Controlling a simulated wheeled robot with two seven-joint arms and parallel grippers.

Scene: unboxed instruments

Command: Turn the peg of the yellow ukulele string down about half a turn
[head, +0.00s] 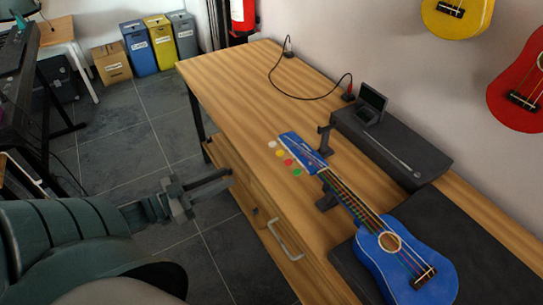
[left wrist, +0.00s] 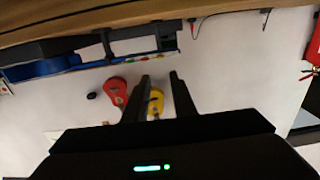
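A blue ukulele (head: 391,243) lies on the workbench, its neck pointing up-left and its headstock (head: 303,151) near the bench's front edge. Several colored strings run along its neck. Several dots, white, yellow, red and green, show beside the headstock; the yellow dot (head: 280,153) is one of them. My left gripper (head: 226,178) is left of the bench, apart from the ukulele. In the left wrist view its two fingers (left wrist: 160,80) stand apart with nothing between them. My right gripper is not in view.
The wooden workbench (head: 228,72) has a drawer handle (head: 285,241) on its front. A black neck support (head: 324,139) stands by the headstock. A dark box (head: 395,143) with a small device lies behind. Yellow and red ukuleles (head: 520,95) hang on the wall. The bench's far left is mostly clear.

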